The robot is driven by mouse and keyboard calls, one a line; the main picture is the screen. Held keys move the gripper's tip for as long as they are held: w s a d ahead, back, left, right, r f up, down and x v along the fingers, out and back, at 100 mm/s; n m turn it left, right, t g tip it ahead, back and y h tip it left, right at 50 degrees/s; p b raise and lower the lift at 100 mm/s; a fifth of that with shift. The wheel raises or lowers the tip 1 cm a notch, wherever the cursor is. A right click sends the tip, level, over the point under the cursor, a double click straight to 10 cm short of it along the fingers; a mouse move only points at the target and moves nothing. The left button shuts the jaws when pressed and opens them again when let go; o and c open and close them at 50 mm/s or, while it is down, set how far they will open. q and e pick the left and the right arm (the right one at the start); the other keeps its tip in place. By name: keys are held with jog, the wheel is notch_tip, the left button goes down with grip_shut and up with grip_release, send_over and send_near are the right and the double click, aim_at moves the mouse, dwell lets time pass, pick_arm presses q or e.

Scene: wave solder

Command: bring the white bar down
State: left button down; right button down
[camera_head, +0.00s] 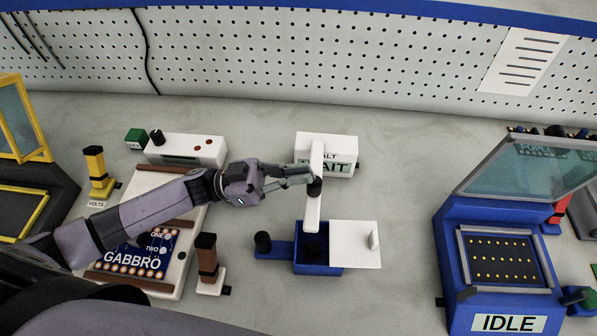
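The white bar (313,207) runs from the white box (340,142) at its far end toward the blue tray (319,271) at its near end. A dark knob (315,188) sits about midway along it. My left gripper (309,176) reaches in from the left, with its fingertips at the bar beside the knob. The fingers lie close together in this view. Whether they touch or grip the bar or knob cannot be told. The box's sign is partly hidden by the bar; "AIT" shows. My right gripper is not in view.
A white flap (356,244) lies beside the blue tray, and a black knob (262,242) stands to its left. A brown-and-black post (207,262) stands near my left arm. The blue IDLE machine (497,260) with a raised glass lid is at right. Grey table between is clear.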

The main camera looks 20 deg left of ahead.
pick_arm(q)
jog(key=shift+f, duration=0.2)
